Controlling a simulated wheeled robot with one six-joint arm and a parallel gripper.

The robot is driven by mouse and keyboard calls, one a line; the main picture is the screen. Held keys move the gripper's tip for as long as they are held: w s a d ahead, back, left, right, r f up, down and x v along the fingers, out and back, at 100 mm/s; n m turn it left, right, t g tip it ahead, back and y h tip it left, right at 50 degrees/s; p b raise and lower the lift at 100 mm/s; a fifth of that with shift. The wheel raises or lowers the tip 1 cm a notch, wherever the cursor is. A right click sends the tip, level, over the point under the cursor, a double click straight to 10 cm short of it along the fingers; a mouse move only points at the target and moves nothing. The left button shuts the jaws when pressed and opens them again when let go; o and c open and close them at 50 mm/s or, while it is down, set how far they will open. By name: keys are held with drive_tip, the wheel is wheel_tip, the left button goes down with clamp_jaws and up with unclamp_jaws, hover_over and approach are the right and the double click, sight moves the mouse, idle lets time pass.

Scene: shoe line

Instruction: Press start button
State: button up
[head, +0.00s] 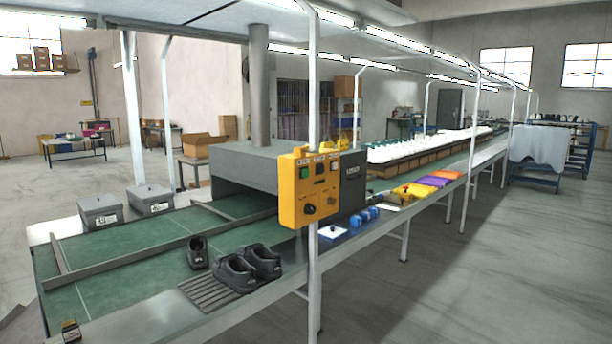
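A yellow control box (309,187) is fixed to a white upright post beside the line, right of the picture's middle. Its front carries small buttons and labels along the top and dark knobs lower down, one of them a black knob (309,209). The buttons are too small for me to tell which one is the start button. My gripper is not in view.
A green conveyor belt (130,262) runs into a grey tunnel machine (232,170) behind the box. Dark shoes (240,272) lie on a ribbed mat at the belt's near edge. Two grey bins (101,211) stand at the far side. The floor at right (480,270) is clear.

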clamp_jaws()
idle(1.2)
